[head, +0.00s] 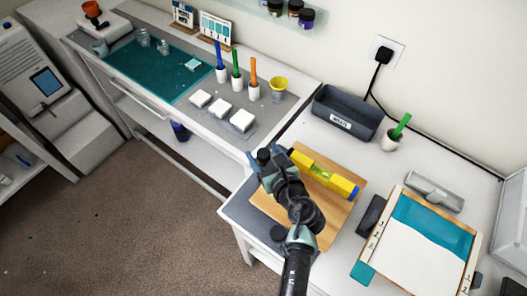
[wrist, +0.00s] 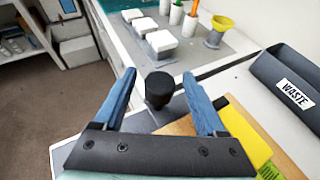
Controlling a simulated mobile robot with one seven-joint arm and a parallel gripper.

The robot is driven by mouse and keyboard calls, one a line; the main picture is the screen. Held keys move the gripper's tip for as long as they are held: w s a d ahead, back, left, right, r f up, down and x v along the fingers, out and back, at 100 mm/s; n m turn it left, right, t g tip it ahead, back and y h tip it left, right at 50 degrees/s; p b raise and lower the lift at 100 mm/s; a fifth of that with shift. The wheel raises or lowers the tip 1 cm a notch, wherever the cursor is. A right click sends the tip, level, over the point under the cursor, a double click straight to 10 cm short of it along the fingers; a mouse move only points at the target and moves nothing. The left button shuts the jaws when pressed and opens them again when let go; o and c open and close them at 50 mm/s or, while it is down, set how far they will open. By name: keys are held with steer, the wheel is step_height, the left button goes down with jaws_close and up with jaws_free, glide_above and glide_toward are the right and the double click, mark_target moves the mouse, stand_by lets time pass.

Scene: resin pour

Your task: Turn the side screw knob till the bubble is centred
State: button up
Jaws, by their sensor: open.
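A black screw knob (wrist: 160,88) stands between the two blue fingers of my gripper (wrist: 157,84) in the wrist view. The fingers are open, with a visible gap on each side of the knob. In the head view my gripper (head: 264,160) is at the back left corner of a wooden board (head: 318,223). A yellow spirit level (head: 312,170) with blue ends lies across the board's back part. Its edge also shows in the wrist view (wrist: 243,136). Its green vial is too small to tell where the bubble sits.
A grey waste bin (head: 345,113) stands behind the board, next to a white cup with a green stick (head: 392,136).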

steer(key=shift+w+a, duration=0.1)
steer(key=shift+w, duration=0.05)
jaws_close()
stand_by(0.4)
